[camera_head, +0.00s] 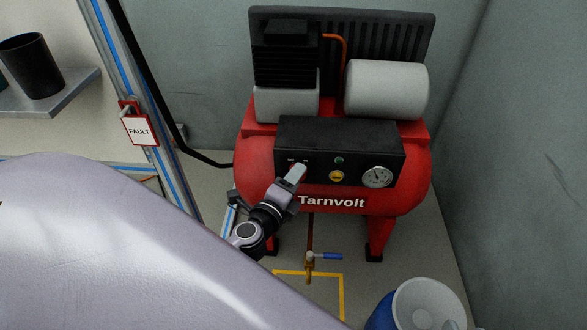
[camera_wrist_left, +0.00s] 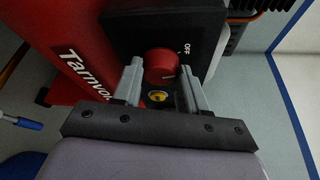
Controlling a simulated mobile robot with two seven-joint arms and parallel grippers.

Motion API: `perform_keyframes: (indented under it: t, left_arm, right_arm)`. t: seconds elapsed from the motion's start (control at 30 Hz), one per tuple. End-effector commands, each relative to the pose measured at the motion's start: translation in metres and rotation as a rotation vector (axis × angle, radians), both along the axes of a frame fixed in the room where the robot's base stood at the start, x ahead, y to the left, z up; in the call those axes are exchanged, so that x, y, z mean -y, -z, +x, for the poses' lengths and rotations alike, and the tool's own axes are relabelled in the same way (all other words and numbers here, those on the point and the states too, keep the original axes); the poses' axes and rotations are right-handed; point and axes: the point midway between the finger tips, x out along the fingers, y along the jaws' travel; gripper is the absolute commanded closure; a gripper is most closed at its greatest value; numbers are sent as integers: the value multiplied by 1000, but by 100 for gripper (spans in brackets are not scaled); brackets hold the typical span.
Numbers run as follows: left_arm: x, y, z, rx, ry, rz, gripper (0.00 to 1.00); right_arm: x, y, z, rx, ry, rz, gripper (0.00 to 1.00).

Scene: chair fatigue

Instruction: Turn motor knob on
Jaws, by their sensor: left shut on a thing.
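The motor knob (camera_wrist_left: 160,66) is red and round, on the black control panel (camera_head: 345,137) of the red Tarnvolt compressor (camera_head: 400,200). In the left wrist view the word OFF is printed beside the knob, with a pale mark on its face. My left gripper (camera_head: 296,172) is at the left part of the panel, its two fingers on either side of the knob and shut on it. In the head view the gripper hides most of the knob. My right gripper is not in view.
The panel also has a yellow button (camera_head: 336,176), a small green light (camera_head: 339,160) and a gauge (camera_head: 377,177). A blue-handled valve (camera_head: 325,256) hangs below. A blue and white container (camera_head: 430,303) stands at lower right. A FAULT tag (camera_head: 139,130) hangs on the left frame.

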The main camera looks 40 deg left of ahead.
Motion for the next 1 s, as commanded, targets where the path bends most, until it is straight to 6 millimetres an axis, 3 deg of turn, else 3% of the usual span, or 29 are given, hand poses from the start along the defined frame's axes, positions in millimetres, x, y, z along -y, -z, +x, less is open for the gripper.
perform_keyframes:
  t: [0.03, 0.2, 0.6, 0.73, 1.0]
  left_arm:
    - [0, -9, 0, -29, 0, 39, 88]
    - [1, -11, 0, -113, 1, 178, 88]
    - [2, -10, 1, -296, 1, 476, 88]
    - [3, -9, 1, -339, 0, 550, 88]
    - [3, -7, 1, -398, -1, 646, 88]
  right_arm:
    - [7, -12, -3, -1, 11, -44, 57]
    - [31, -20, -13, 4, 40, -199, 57]
    - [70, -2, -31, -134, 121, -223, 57]
    - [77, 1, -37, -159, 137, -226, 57]
    - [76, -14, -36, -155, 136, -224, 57]
